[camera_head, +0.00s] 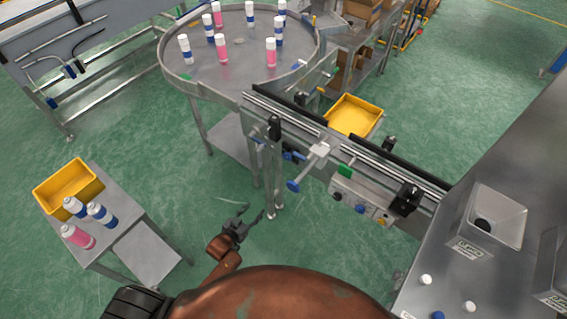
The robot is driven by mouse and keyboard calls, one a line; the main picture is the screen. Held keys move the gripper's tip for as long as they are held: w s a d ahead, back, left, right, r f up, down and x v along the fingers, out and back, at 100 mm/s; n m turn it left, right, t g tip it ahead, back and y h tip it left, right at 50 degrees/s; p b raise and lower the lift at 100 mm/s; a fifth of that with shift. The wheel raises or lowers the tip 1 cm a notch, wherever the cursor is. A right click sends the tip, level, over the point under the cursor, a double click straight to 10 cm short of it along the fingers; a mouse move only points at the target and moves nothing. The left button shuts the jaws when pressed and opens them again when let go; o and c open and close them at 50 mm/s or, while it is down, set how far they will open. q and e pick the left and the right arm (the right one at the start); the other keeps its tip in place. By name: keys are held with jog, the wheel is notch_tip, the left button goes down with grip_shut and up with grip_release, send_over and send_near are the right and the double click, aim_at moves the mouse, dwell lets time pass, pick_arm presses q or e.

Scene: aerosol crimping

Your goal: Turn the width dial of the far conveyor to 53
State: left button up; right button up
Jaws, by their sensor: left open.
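A conveyor (345,140) with metal rails and black edges runs from the round table down to the machine at right. A blue round knob (293,186) on a metal shaft sticks out from its near side. A grey control box (360,199) with small buttons and switches hangs below the rail to its right. I cannot tell which part is the width dial, and no number can be read. My left gripper (254,212) is open and empty, over the floor, lower left of the blue knob and apart from it. My right gripper is not in view.
A round steel table (240,75) holds several white, blue and pink cans. A small side table (125,205) at left carries cans and a yellow bin (68,187). Another yellow bin (353,116) stands behind the conveyor. A steel machine (510,150) fills the right. Green floor lies open between.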

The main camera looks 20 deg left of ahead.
pick_arm(q)
jog(key=w+d+r+t+h, duration=0.1)
jog(key=w+d+r, duration=0.15)
jog(key=r, duration=0.45)
jog(key=w+d+r+t+h, duration=0.1)
jog(key=w+d+r+t, duration=0.1)
jog(key=w+r, duration=0.35)
jog(key=m+t+h+b, duration=0.1)
jog(key=h, duration=0.1)
send_near(287, 158)
jog(key=x, duration=0.6)
jog(key=shift+w+f+b, duration=0.1)
jog(key=shift+w+b, duration=0.05)
jog(key=shift+b, duration=0.25)
jog(key=shift+x, duration=0.8)
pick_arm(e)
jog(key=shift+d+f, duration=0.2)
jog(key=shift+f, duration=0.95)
pick_arm(q)
jog(key=shift+c, duration=0.2)
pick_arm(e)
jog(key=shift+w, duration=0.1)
pick_arm(q)
jog(key=c, duration=1.1)
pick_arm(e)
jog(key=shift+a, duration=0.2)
